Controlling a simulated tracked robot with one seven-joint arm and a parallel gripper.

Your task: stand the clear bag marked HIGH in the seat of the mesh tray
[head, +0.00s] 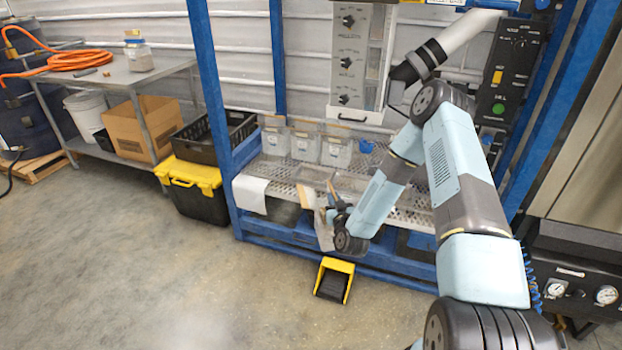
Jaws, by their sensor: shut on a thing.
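My gripper (328,208) is in front of the blue frame's perforated metal shelf, near its front edge. It is shut on a pale, partly see-through bag (323,232), which hangs low in front of the shelf edge. My gripper hides part of it, and no marking on it can be read. Three clear bags stand in a row at the back of the shelf: left (275,138), middle (304,145) and right (337,152). Their labels are too small to read. The mesh tray (347,182) appears as a shallow framed area on the shelf, partly behind my arm.
A white sheet (250,193) hangs over the shelf's left front edge. A blue item (367,146) lies right of the bags. A yellow pedal (335,280) is on the floor below. A black and yellow box (194,190) stands left. The front-left floor is clear.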

